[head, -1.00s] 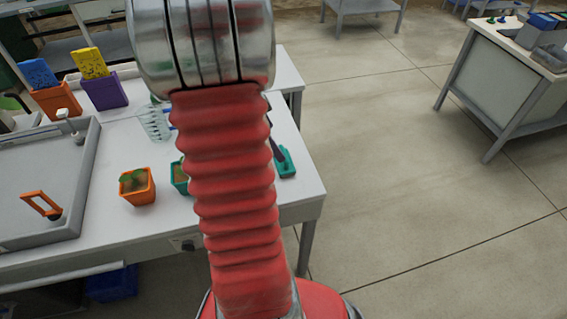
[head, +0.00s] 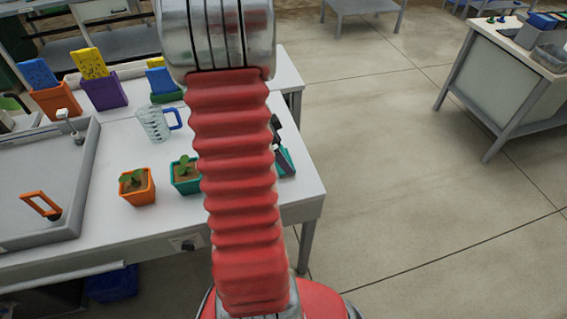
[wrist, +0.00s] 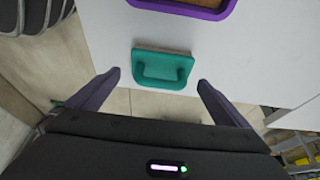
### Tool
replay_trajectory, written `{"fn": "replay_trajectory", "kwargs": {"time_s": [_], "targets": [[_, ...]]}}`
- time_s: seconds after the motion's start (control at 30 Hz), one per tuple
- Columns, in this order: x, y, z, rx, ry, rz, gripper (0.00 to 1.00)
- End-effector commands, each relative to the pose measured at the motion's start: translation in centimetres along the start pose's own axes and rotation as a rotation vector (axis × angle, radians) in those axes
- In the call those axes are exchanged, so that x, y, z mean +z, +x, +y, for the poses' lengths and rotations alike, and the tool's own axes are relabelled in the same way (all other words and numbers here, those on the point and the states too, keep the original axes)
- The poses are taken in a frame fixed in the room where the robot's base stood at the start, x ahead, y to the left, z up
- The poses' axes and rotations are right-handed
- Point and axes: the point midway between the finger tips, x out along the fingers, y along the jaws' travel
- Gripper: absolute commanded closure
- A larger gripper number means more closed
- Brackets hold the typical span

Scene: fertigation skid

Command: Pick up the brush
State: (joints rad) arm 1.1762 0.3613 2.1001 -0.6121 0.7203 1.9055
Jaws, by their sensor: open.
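The brush (wrist: 162,69) is a teal block with a raised handle, lying on the white table close to its edge in the wrist view. In the head view only a teal sliver of it (head: 289,168) shows beside my arm, near the table's right edge. My gripper (wrist: 158,78) is open and empty. Its two dark fingers are spread to the left and right of the brush, with gaps on both sides. I cannot tell how high the fingers are above the table. In the head view my red arm hides most of the gripper and brush.
A purple-rimmed container (wrist: 190,7) lies beyond the brush. On the table stand an orange pot (head: 137,190), a teal pot (head: 184,178) with seedlings, a clear jug (head: 154,125) and a grey sink tray (head: 60,190). Floor to the right is open.

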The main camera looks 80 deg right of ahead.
Motion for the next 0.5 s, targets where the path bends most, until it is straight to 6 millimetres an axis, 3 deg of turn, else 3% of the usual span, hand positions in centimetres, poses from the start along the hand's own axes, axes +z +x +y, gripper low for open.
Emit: {"fn": "replay_trajectory", "kwargs": {"time_s": [0.2, 0.5], "targets": [[0.0, 2.5, 0.1, 0.002, 0.0, 0.0, 0.0], [0.0, 2.7, 0.0, 0.0, -0.001, 0.0, 0.0]]}}
